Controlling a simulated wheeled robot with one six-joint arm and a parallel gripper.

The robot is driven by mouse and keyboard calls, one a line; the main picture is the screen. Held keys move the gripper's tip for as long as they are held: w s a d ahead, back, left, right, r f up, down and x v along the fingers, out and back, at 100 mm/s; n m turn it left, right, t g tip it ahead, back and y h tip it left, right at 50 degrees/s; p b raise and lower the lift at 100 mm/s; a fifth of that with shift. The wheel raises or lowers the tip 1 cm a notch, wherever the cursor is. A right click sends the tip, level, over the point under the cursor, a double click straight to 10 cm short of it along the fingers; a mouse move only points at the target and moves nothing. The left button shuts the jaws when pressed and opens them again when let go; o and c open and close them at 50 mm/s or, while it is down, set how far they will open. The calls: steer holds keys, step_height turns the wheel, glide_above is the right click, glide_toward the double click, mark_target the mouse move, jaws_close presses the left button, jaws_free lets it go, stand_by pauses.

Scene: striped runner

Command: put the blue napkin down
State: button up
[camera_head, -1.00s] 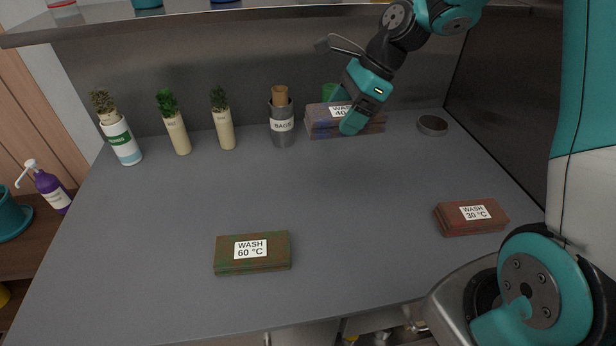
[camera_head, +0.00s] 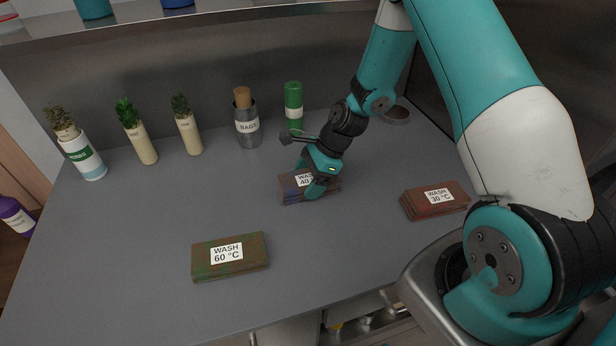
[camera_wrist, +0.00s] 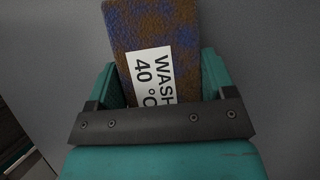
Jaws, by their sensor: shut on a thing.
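The blue napkin (camera_head: 289,193) is a folded, blue-and-brown mottled stack with a white "WASH 40 °C" label. My gripper (camera_head: 309,178) is shut on it, with a finger on each side, over the middle of the grey counter. In the wrist view the napkin (camera_wrist: 150,22) lies between the two teal fingers, and its near end is hidden by the gripper body (camera_wrist: 160,82). It looks roughly level. I cannot tell whether its underside touches the counter or hangs slightly above it.
A green-brown "WASH 60 °C" stack (camera_head: 230,258) lies front left, a red "WASH 30 °C" stack (camera_head: 435,201) at right. Along the back stand potted plants (camera_head: 188,127), a "BAGS" can (camera_head: 248,126) and a green bottle (camera_head: 293,106). The left middle of the grey counter (camera_head: 130,215) is clear.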

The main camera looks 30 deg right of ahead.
steer(key=shift+f, duration=0.1)
steer(key=shift+f, duration=0.1)
steer(key=o, duration=0.9)
